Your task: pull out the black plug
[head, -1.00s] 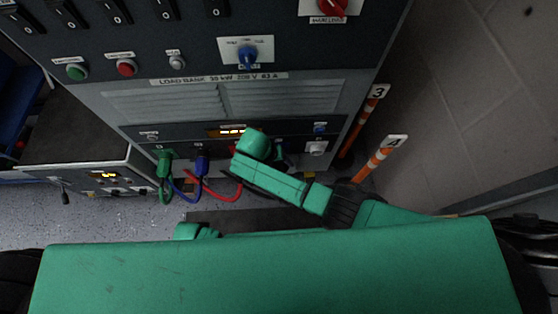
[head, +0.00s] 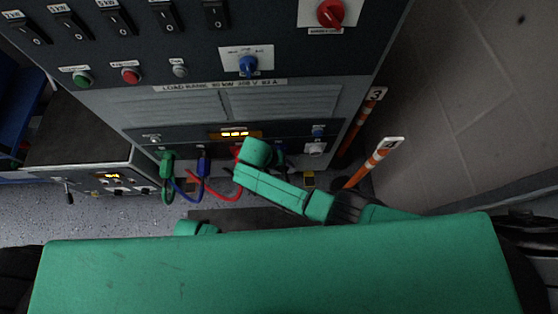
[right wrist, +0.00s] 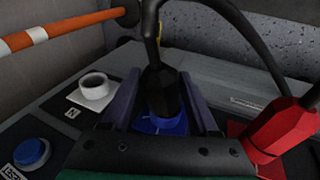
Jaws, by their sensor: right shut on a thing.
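The black plug (right wrist: 160,92) shows in the right wrist view, upright between the two fingers of my right gripper (right wrist: 160,78). The gripper is shut on it. The plug stands over a blue socket (right wrist: 158,126) on the panel; the fingers and palm partly hide where they meet, so I cannot tell how deep it sits. A black cable rises from the plug's top. In the head view my right arm covers the plug and most of the gripper, in front of the lower connector row. My left gripper is not in view.
A red plug (right wrist: 283,128) stands close on the right in the wrist view; a white socket (right wrist: 95,88) is on the left. In the head view green (head: 167,162) and blue (head: 204,163) plugs with hanging cables are left of my arm. Orange-white posts (head: 374,162) stand right of the load bank.

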